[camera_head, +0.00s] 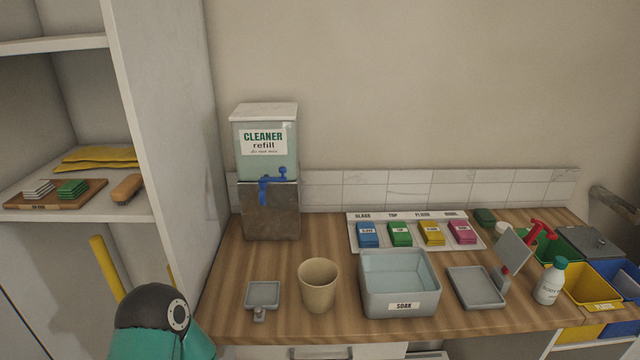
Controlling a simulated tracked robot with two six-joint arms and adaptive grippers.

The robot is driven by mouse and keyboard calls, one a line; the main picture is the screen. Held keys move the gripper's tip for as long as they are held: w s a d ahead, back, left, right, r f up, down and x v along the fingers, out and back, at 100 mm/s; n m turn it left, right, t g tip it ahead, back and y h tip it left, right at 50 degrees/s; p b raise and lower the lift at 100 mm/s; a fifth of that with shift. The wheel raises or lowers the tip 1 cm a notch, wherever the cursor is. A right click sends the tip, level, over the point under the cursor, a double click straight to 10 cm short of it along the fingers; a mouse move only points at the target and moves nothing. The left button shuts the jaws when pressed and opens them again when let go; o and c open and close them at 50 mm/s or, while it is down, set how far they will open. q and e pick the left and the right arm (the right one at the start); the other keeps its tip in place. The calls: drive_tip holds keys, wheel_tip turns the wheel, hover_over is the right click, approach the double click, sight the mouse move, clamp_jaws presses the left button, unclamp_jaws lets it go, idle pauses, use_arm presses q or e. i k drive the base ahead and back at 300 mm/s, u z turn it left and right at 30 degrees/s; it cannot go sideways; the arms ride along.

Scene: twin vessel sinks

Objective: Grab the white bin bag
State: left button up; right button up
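No white bin bag can be made out for certain. On the shelf at the left, a small white folded stack (38,189) lies beside a green stack (72,189) on a wooden board (97,187); I cannot tell whether the white stack is bin bags. The board's label is too small to read. Neither gripper shows in the head view. A rounded black and teal part at the bottom left looks like a piece of my arm.
The wooden counter (340,328) holds a cleaner dispenser (265,165), beige cup (318,285), grey SOAK basin (400,306), sponge tray (352,230) and white bottle (549,283). Coloured bins, including a yellow bin (588,287), stand right. A cabinet panel (165,130) divides shelf from counter.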

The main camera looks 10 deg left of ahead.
sight(38, 189)
drive_tip(key=z, duration=1.7)
drive_tip(key=i, duration=0.1)
drive_tip(key=u, duration=3.2)
